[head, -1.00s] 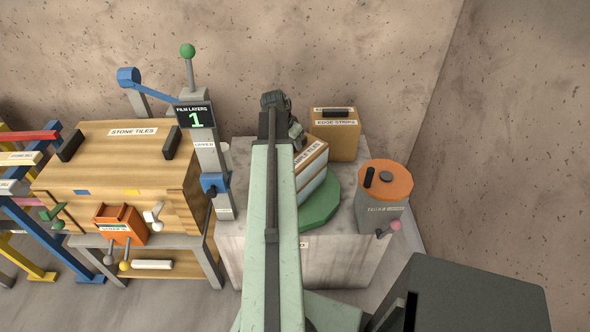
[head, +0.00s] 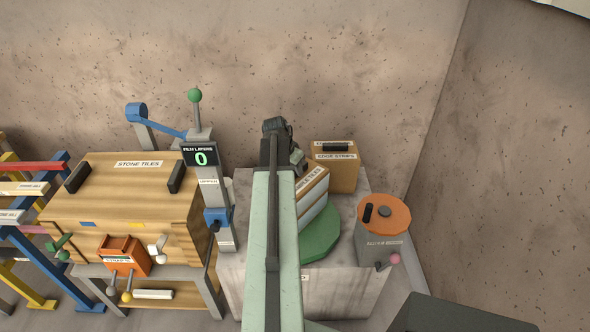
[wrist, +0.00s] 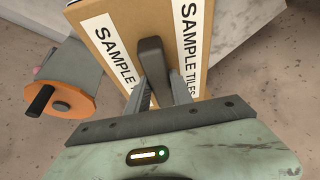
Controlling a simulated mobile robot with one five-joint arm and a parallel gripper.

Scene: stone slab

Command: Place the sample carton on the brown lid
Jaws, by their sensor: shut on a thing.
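The sample carton (wrist: 188,45) is a tan box with white "SAMPLE TILES" labels and a dark handle. My gripper (wrist: 153,72) is shut on that handle. In the head view the carton (head: 312,192) shows beside my arm, over the green round disc (head: 322,236); I cannot tell whether it touches the disc. My gripper (head: 297,158) is partly hidden there by my arm. A flat orange-brown lid (head: 384,215) tops the grey drum at right, with a dark handle and knob on it. The lid also shows in the wrist view (wrist: 68,100).
The brown "EDGE STRIPS" box (head: 336,170) stands behind the carton. A grey post with a display reading 0 (head: 201,157) stands left of my arm. The wooden "STONE TILES" chest (head: 125,200) is further left. A wall (head: 500,170) rises on the right.

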